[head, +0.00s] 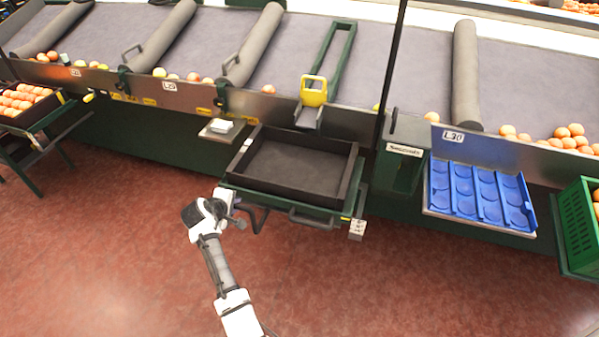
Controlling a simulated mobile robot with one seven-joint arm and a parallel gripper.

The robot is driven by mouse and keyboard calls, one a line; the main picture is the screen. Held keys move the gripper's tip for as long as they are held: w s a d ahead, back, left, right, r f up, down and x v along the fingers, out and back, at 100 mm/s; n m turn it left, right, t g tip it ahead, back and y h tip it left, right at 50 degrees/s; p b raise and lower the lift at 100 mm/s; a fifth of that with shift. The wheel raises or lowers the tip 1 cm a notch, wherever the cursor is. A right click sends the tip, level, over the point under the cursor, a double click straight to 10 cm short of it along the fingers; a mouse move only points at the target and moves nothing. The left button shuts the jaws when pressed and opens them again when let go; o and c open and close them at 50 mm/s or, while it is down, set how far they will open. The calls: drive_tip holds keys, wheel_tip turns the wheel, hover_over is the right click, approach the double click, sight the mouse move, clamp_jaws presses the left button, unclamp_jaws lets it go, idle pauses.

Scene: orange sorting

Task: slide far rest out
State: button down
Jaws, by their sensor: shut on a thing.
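A rest with a green edge (234,188) juts out from the sorting line under an empty black tray (352,172). A dark bar handle (316,220) runs along its front. A second dark looped handle (256,221) hangs at its front left. My gripper (236,212) is at this looped handle and appears shut on it; the fingers are small and partly hidden, so the exact grip is unclear. The frame does not clearly show which rest is the far one.
A yellow-handled chute (314,93) stands behind the tray. A blue cupped tray (478,196) and a green crate (580,228) with oranges are at the right. A stand with an orange-filled tray (42,112) is at the far left. The red floor in front is clear.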

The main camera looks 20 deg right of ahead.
drive_tip(key=s+a+p, duration=0.5)
drive_tip(key=s+a, duration=0.1)
drive_tip(key=s, duration=0.2)
drive_tip(key=shift+s+a, duration=0.2)
drive_tip(key=shift+s, duration=0.1)
drive_tip(key=c, duration=1)
unclamp_jaws()
drive_tip(key=shift+c, duration=0.2)
drive_tip(key=shift+o, duration=0.2)
drive_tip(key=shift+r, duration=0.1)
wheel_tip(320, 180, up, 7)
drive_tip(key=shift+p, duration=0.45)
idle(0.6)
